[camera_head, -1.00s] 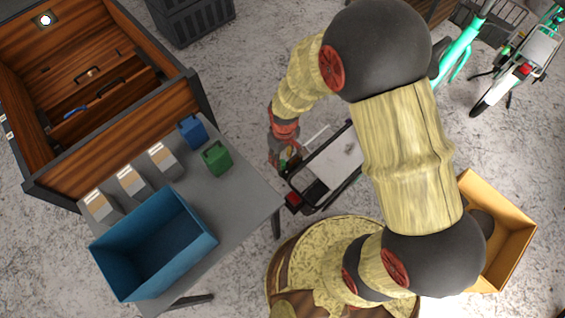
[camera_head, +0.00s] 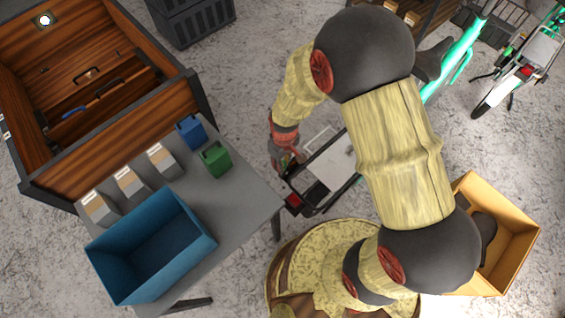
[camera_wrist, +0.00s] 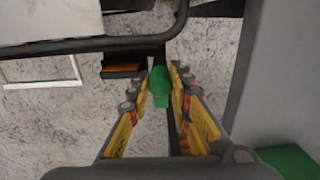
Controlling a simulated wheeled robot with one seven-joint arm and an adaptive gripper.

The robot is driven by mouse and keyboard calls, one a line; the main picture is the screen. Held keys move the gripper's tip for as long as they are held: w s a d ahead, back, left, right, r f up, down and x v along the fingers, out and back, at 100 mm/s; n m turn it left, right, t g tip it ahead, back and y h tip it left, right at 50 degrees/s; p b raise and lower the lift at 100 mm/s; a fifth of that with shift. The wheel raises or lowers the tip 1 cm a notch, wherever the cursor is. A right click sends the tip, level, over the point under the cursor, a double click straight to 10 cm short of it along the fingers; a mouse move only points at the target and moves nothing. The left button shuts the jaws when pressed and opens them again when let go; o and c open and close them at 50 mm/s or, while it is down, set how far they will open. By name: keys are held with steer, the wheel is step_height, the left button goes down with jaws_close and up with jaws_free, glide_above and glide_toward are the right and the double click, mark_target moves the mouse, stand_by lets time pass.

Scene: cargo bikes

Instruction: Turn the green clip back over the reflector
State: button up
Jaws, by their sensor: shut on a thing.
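The green clip (camera_wrist: 160,88) stands between the two yellow-and-black fingers of my gripper (camera_wrist: 164,70), which is shut on it. An orange patch in a black holder, apparently the reflector (camera_wrist: 121,69), hangs under the black rack tube just left of the clip. Its orange face is visible, and the clip is beside it, not over it. In the head view, my gripper (camera_head: 286,160) is at the left end of the bike's rack, and the clip cannot be made out there. A red light-like part (camera_head: 294,200) is at the rack's lower corner.
The bike's rack (camera_head: 330,165) has a black tube frame and a pale plate. A grey table (camera_head: 245,190) stands close on the left, carrying a blue bin (camera_head: 205,238), a green container (camera_head: 216,159) and a blue container (camera_head: 190,131). A yellow crate (camera_head: 515,245) is at right.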

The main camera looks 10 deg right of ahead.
jaws_close()
steer(key=shift+m+p, duration=0.3)
steer(key=shift+p, duration=0.05)
steer(key=m+p, duration=0.2)
steer(key=shift+r+m, duration=0.15)
steer(key=shift+m, duration=0.25)
steer(key=m+p, duration=0.4)
steer(key=m, duration=0.1)
steer(key=shift+m, duration=0.3)
steer(key=m+p, duration=0.3)
steer(key=m, duration=0.1)
steer(key=shift+m+p, duration=2.15)
steer(key=shift+m, duration=0.25)
steer(key=o, duration=0.6)
jaws_free()
